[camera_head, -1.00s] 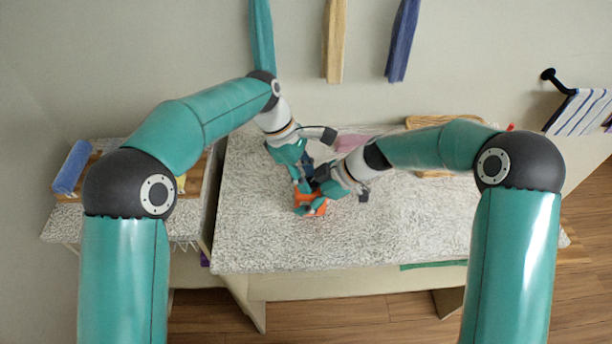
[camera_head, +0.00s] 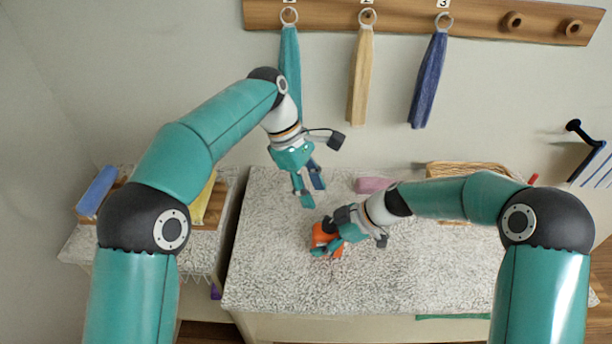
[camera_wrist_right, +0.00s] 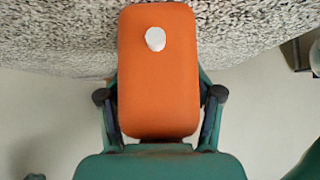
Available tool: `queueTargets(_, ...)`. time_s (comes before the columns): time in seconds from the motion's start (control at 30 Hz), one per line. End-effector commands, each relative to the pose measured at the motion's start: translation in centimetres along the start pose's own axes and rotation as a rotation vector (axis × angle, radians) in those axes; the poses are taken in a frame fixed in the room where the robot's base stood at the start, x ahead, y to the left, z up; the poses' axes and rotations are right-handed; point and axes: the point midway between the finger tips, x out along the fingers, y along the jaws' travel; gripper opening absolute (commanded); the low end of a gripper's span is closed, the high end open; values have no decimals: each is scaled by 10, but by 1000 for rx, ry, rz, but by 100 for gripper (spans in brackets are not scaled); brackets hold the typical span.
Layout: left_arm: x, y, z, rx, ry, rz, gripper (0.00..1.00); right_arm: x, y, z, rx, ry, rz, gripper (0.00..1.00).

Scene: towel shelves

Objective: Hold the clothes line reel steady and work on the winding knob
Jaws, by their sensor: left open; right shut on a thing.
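The orange clothes line reel (camera_head: 320,236) is at the middle of the speckled countertop in the head view. My right gripper (camera_head: 334,239) is shut on it. In the right wrist view the reel (camera_wrist_right: 158,90) is a rounded orange block, with a finger of my right gripper (camera_wrist_right: 158,104) along each side. The small white winding knob (camera_wrist_right: 155,39) stands on the reel's face near its far end. My left gripper (camera_head: 313,197) is open and empty, above and behind the reel, apart from it. The knob cannot be made out in the head view.
Teal (camera_head: 290,65), cream (camera_head: 361,75) and blue (camera_head: 429,80) towels hang from a wooden peg board (camera_head: 470,18). A pink folded cloth (camera_head: 372,184) and a wicker basket (camera_head: 452,174) lie at the back. A rolled blue towel (camera_head: 97,190) is on the left shelf. The front countertop is clear.

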Motion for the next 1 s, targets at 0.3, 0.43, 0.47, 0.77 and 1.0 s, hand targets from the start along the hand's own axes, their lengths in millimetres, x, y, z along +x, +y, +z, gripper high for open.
queueTargets(0.3, -32, 0, -1, -1, 0, 1, 45, 1, -1, 1, 1, -1, -3, 23)
queueTargets(0.43, -34, 0, -1, -1, 0, -1, 45, 1, -1, 1, 1, -1, -3, 23)
queueTargets(0.47, -34, 0, -1, -1, 0, -1, 45, 1, -1, 1, 1, -1, -3, 23)
queueTargets(0.77, -34, 0, -1, 21, 0, 2, 60, 1, -1, 1, 1, -1, -3, 23)
queueTargets(1.0, -8, 3, 38, 206, -202, 22, 60, 1, -1, 1, 1, -1, -3, 23)
